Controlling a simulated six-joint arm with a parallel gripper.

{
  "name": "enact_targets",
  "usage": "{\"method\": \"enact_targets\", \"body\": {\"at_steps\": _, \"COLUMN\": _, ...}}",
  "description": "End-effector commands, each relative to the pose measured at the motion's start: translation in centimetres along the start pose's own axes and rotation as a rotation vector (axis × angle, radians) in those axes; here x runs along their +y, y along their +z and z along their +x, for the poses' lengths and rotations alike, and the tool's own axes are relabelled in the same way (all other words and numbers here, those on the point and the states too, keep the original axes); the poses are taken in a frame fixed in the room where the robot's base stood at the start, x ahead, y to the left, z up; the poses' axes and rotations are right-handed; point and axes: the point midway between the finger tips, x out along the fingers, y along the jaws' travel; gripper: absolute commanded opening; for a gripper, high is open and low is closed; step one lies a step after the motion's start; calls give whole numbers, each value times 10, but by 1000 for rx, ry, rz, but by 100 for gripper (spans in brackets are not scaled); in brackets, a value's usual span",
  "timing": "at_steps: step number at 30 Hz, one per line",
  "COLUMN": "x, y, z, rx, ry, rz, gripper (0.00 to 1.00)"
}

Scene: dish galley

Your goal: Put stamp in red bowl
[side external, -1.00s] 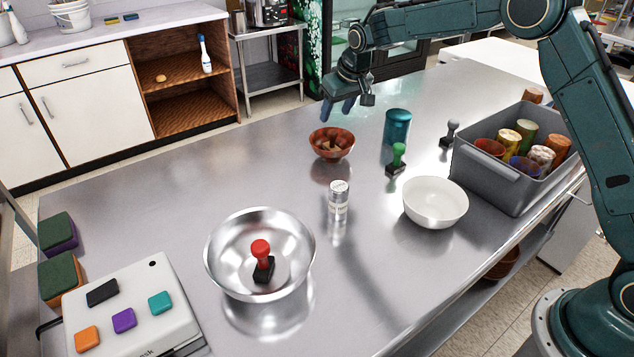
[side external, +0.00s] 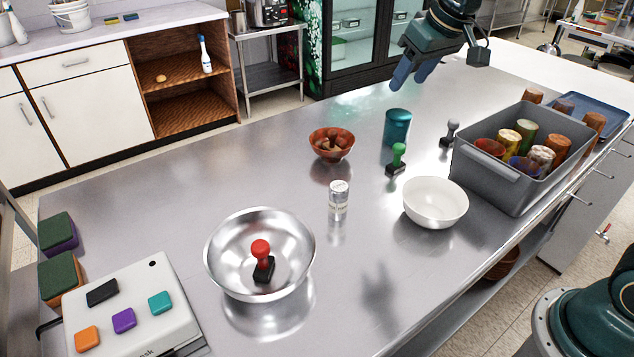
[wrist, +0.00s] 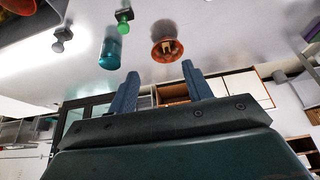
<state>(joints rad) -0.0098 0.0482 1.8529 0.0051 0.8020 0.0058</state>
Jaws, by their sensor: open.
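A reddish-brown bowl (side external: 320,148) with brown pieces in it stands mid-counter; it also shows in the wrist view (wrist: 156,58). A green-handled stamp (side external: 397,158) stands right of it, also visible in the wrist view (wrist: 124,17). A grey stamp (side external: 450,133) stands by the grey bin and shows in the wrist view (wrist: 62,36). A red-handled stamp (side external: 262,258) with a black base stands inside the metal bowl (side external: 220,244). My gripper (side external: 409,76) is open and empty, above the far side of the counter, away from every stamp; its fingers show in the wrist view (wrist: 160,82).
A teal cup (side external: 398,127) stands behind the green stamp. A white bowl (side external: 435,203) and silver-topped canister (side external: 339,200) stand mid-counter. A grey bin (side external: 487,174) holds several cups. A scale-like device (side external: 135,315) and sponges (side external: 60,275) are at left. The counter's front middle is clear.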

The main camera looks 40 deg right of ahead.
Motion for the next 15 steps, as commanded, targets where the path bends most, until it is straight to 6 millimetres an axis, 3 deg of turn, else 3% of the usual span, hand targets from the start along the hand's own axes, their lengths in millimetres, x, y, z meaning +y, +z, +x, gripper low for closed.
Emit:
{"method": "enact_targets", "body": {"at_steps": 6, "x": 1, "y": 46, "z": -37, "rx": 14, "ry": 0, "rz": 0, "gripper": 50}}
{"method": "enact_targets", "body": {"at_steps": 15, "x": 2, "y": 114, "z": -71, "rx": 29, "ry": 0, "rz": 0, "gripper": 50}}
